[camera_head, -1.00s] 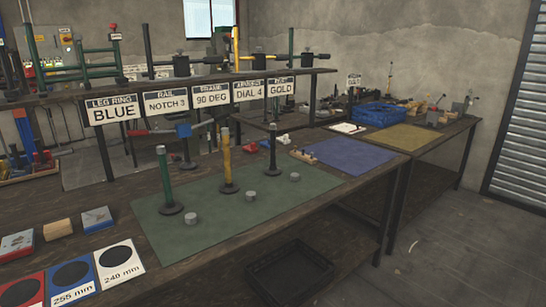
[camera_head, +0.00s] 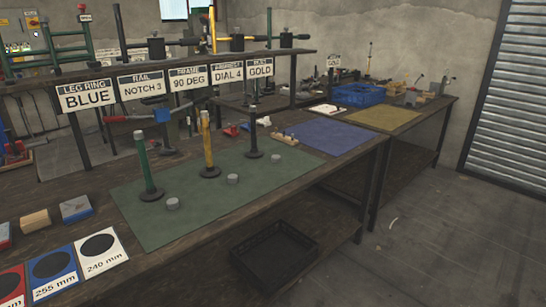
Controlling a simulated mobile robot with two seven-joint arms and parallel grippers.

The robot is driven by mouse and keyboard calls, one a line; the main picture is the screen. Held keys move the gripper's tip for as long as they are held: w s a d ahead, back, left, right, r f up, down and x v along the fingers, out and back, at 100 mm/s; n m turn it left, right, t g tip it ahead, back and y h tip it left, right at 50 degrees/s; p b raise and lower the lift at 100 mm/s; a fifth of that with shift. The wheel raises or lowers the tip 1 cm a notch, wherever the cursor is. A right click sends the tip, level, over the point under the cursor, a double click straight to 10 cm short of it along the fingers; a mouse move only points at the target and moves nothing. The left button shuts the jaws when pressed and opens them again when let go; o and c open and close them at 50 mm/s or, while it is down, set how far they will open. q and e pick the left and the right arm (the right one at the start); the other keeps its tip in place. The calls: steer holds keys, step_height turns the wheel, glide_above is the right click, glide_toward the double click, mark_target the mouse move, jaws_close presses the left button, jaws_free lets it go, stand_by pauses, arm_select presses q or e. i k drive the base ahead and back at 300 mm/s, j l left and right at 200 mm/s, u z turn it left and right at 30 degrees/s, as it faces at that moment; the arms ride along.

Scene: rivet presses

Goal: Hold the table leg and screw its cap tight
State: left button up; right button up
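Three table legs stand upright on round dark bases on the green mat (camera_head: 240,210): a green leg (camera_head: 145,168), a yellow leg (camera_head: 207,145) and a black leg (camera_head: 253,130). Three small grey caps lie on the mat in front of them: one by the green leg (camera_head: 172,203), one by the yellow leg (camera_head: 233,179) and one by the black leg (camera_head: 277,157). The caps are apart from the legs. Neither of my grippers shows in the head view.
Signs along the shelf read leg ring blue (camera_head: 86,95), rail notch 3, frame 90 deg, dial 4 and gold. Length cards (camera_head: 102,250) lie at front left. A black crate (camera_head: 275,250) sits below the table edge. A blue mat (camera_head: 325,138) and blue crate (camera_head: 358,95) are farther right.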

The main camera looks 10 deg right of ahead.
mark_target(254, 152)
steer(key=u, duration=0.3)
steer(key=i+l+u, duration=0.15)
steer(key=l+u, duration=0.25)
steer(key=i+l+u, duration=0.1)
steer(key=l+u, duration=0.55)
steer(key=l, duration=0.6)
steer(key=l+u, duration=0.1)
steer(key=l, duration=2.05)
steer(key=i, duration=0.05)
